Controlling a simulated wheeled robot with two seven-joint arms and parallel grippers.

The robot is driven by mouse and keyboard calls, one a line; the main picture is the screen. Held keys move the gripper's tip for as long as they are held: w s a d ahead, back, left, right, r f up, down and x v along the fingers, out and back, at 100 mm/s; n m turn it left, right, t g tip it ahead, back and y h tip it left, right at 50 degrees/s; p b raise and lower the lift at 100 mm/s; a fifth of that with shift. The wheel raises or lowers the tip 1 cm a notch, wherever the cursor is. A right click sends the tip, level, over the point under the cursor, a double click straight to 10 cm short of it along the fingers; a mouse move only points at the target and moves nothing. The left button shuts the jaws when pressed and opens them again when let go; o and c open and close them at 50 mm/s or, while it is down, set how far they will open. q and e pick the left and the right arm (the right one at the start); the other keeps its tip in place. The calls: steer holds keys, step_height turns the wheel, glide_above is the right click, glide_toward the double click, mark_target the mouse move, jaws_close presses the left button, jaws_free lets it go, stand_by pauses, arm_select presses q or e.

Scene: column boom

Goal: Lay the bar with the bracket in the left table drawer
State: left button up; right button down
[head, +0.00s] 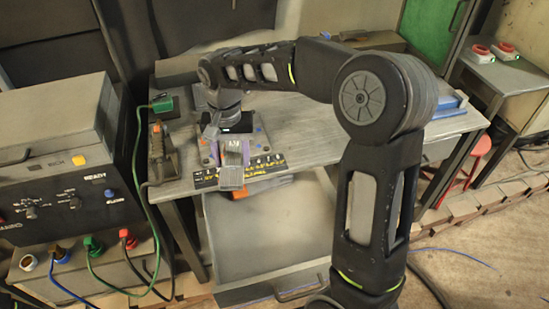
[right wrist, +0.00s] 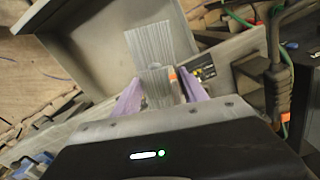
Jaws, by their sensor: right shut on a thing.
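My right gripper (head: 233,150) is over the front edge of the worktable (head: 310,130). In the right wrist view, its purple fingers (right wrist: 160,97) are shut on a grey, ribbed metal piece, the bar with the bracket (right wrist: 160,45). The bar (head: 231,177) also shows below the gripper in the head view, sticking out past the table edge. I cannot make out the bracket separately. The left table drawer (head: 270,245) is pulled open below and in front of the bar, and also shows in the right wrist view (right wrist: 85,50). My left gripper is not in view.
A machine with cables (head: 70,195) stands left of the drawer. A blue tray (head: 447,106) lies at the right. Something orange (head: 266,184) shows at the drawer's back.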

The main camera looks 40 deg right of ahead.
steer(key=s+d+m+p, duration=0.2)
steer(key=s+d+m, duration=0.5)
steer(key=m, duration=0.6)
steer(key=shift+s+d+r, duration=0.2)
steer(key=shift+r, duration=0.05)
steer(key=shift+f, duration=0.15)
steer(key=shift+f+b, duration=6.85)
steer(key=shift+f, duration=3.4)
steer(key=shift+f+b, duration=1.7)
